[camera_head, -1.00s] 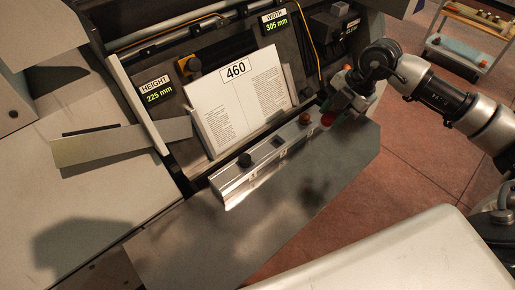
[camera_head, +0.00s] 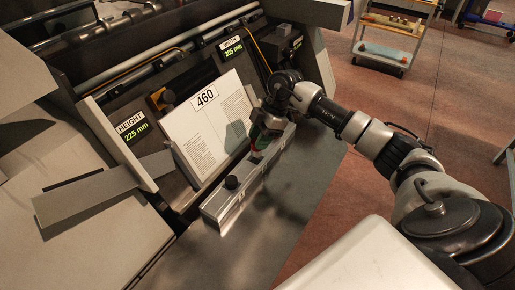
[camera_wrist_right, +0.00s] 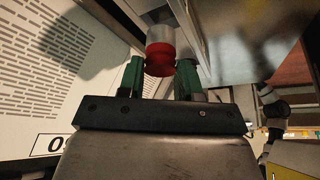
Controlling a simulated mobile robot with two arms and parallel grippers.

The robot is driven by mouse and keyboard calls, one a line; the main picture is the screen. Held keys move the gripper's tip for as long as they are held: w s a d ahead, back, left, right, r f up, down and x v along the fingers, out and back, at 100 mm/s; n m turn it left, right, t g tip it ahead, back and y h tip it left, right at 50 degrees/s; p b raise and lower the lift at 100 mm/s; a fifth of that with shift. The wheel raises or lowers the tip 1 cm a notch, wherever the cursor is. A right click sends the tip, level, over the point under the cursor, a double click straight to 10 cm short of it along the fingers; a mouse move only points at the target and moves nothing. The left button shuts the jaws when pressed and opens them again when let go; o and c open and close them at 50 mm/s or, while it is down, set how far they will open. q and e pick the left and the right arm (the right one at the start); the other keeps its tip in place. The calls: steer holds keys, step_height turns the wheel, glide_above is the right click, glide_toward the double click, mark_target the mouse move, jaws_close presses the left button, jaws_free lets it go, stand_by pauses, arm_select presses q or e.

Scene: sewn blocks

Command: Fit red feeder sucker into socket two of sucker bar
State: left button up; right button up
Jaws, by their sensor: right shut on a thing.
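The sucker bar (camera_head: 243,197) is a bright metal bar along the front of the feeder, below the page marked 460. A black sucker (camera_head: 231,182) stands at its near left end. My right gripper (camera_head: 262,138) is over the middle of the bar, its green fingers shut on the red feeder sucker (camera_head: 256,155). In the right wrist view the red sucker (camera_wrist_right: 160,58) shows between the fingers, with a pale grey part beyond its red rim. The socket under it is hidden, so I cannot tell whether it touches the bar. My left gripper is out of view.
The page marked 460 (camera_head: 200,130) leans close behind my gripper. A flat metal shelf (camera_head: 285,195) lies clear in front of the bar. A wheeled cart (camera_head: 388,45) stands far off on the red floor.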

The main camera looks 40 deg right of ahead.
steer(key=shift+w+a+f, duration=0.15)
steer(key=shift+f, duration=0.05)
step_height(320, 180, down, 4)
steer(key=shift+r, duration=0.1)
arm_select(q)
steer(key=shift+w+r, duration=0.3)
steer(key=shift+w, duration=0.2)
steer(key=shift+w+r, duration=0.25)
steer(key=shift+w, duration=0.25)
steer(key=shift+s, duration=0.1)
arm_select(e)
steer(key=o, duration=1)
steer(key=shift+f, duration=0.2)
steer(key=shift+c, duration=0.2)
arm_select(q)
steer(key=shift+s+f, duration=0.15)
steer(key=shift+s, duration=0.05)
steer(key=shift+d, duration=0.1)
arm_select(e)
steer(key=shift+r, duration=0.1)
